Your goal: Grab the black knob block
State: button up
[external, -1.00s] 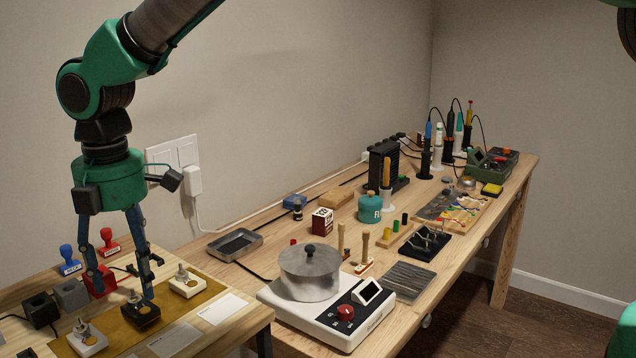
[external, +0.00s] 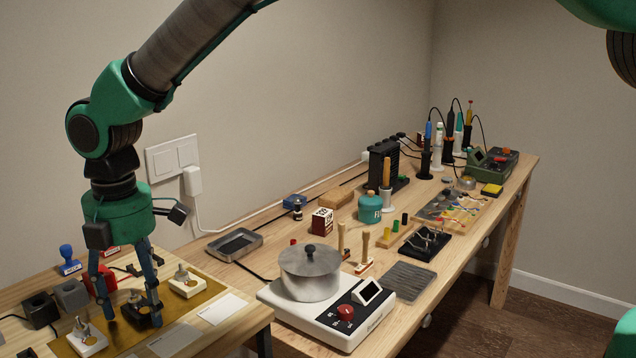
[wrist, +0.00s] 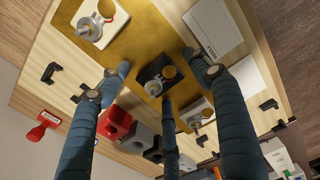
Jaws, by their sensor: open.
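The black knob block (external: 136,316) has a dark base and a small metal and brass knob on top. It sits on the brown mat (external: 206,296) between two white knob blocks, one (external: 187,284) to its right and one (external: 87,340) to its left. My gripper (external: 131,316) points down, open, with fingers low on either side of the black block. In the wrist view the block (wrist: 152,80) lies between the spread fingertips of my gripper (wrist: 157,64). The fingers partly hide it in the external view. Contact cannot be told.
A red block (external: 103,284), a grey block (external: 71,293) and a black block (external: 40,309) stand behind the mat, near a blue stamp (external: 67,261). Pale cards (external: 222,309) lie in front. A scale with a pot (external: 309,272) stands on the bench to the right.

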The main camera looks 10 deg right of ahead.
aim_at(142, 307)
jog(key=c, duration=1.3)
jog(key=shift+o, duration=0.2)
jog(key=shift+r, duration=0.1)
jog(key=shift+r+p, duration=0.35)
jog(key=shift+r, duration=0.5)
jog(key=shift+s+d+r+p, duration=0.1)
jog(key=shift+r+p, duration=0.05)
jog(key=shift+r, duration=0.35)
jog(key=shift+d+r+p, duration=0.1)
jog(key=shift+r+p, duration=0.05)
jog(key=shift+r, duration=0.3)
jog(key=s+d, duration=0.2)
jog(key=d, duration=0.2)
jog(key=s+d+p, duration=0.1)
jog(key=s+d, duration=0.1)
jog(key=d, duration=0.3)
jog(key=s+d+r+p, duration=0.1)
jog(key=s+d, duration=0.1)
jog(key=d, duration=0.3)
jog(key=shift+s+d+r, duration=0.1)
jog(key=shift+s, duration=0.1)
